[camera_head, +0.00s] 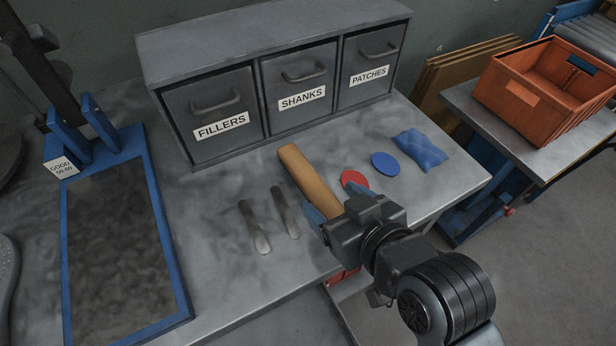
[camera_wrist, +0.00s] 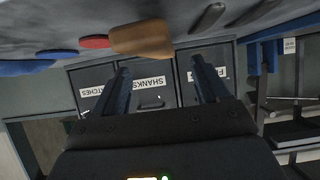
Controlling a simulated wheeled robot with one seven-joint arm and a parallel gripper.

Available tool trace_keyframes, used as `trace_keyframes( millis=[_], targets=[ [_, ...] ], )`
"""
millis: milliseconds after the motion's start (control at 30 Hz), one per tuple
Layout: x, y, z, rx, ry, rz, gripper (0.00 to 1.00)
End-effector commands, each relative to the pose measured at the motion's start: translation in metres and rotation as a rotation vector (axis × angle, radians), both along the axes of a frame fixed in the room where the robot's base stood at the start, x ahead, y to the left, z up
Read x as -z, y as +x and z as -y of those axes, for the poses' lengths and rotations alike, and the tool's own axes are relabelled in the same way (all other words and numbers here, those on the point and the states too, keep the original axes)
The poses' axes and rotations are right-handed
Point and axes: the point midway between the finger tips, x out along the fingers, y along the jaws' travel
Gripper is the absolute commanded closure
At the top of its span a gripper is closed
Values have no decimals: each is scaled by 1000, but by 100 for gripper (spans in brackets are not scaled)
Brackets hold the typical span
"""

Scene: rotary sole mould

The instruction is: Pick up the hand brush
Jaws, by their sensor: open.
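The hand brush appears to be the long tan, wooden-looking piece (camera_head: 306,176) lying on the grey bench in front of the drawer unit. No bristles show. Its near end lies close to my gripper (camera_head: 333,202), which partly hides that end in the head view. In the wrist view, which is upside down, the tan piece (camera_wrist: 142,38) lies toward the top, beyond the fingers. My gripper (camera_wrist: 161,66) is open with nothing between its fingers. I cannot tell whether a finger touches the piece.
Two thin metal strips (camera_head: 285,212) lie left of the tan piece. A red disc (camera_head: 354,180), a blue disc (camera_head: 385,163) and a blue packet (camera_head: 420,150) lie to its right. The drawer unit (camera_head: 272,28) stands behind. A blue-framed panel (camera_head: 168,236) is left, an orange crate (camera_head: 513,108) right.

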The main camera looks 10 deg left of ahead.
Motion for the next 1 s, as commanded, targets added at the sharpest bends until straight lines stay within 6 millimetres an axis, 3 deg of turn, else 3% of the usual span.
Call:
trace_keyframes(
  millis=[400,700,1000],
  targets=[
    [21,38,-26,1,0,0,26],
    [24,41,-28,2,0,0,26],
    [24,41,-28,1,0,0,53]
  ],
)
